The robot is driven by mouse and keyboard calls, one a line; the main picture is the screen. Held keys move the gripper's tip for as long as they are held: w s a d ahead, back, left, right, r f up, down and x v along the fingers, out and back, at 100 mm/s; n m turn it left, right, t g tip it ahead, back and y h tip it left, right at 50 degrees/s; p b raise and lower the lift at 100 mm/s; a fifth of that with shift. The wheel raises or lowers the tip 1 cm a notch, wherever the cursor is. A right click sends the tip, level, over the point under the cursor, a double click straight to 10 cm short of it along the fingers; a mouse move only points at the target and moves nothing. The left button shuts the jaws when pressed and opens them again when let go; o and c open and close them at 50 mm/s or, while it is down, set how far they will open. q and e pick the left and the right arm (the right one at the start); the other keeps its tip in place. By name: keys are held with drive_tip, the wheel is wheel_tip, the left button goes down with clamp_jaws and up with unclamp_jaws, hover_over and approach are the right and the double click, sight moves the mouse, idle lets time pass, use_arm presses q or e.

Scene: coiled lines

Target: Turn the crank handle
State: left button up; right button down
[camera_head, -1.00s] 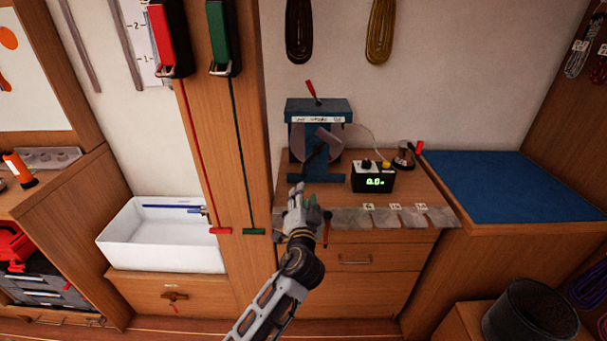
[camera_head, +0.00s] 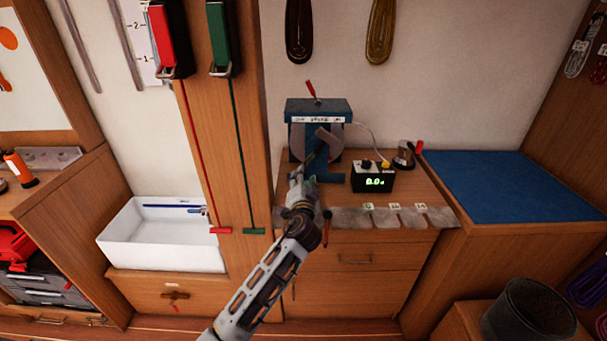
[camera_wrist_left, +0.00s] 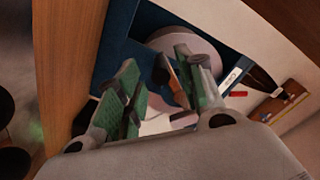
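The crank machine (camera_head: 333,108) is a blue frame with a grey round disc (camera_head: 330,140), standing on the wooden counter. Its dark crank handle (camera_head: 314,154) slants down toward my left gripper (camera_head: 299,176), which is close in front of it. In the left wrist view my left gripper (camera_wrist_left: 158,88) has its two green-padded fingers apart. A dark and brown piece (camera_wrist_left: 170,74), seemingly the crank handle, shows between the fingertips, nearer the right finger; I cannot tell if they touch. The grey disc (camera_wrist_left: 190,45) is behind it. My right gripper is out of view.
A black counter box with a green display (camera_head: 373,181) stands right of the machine, with a small spool (camera_head: 404,154) beyond it. A wooden post (camera_head: 240,120) rises close on the left, beside a white bin (camera_head: 165,243). A blue mat (camera_head: 510,187) on the right is clear.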

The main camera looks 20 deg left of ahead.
use_arm(q)
drive_tip(key=shift+x, duration=1.6)
clamp_jaws()
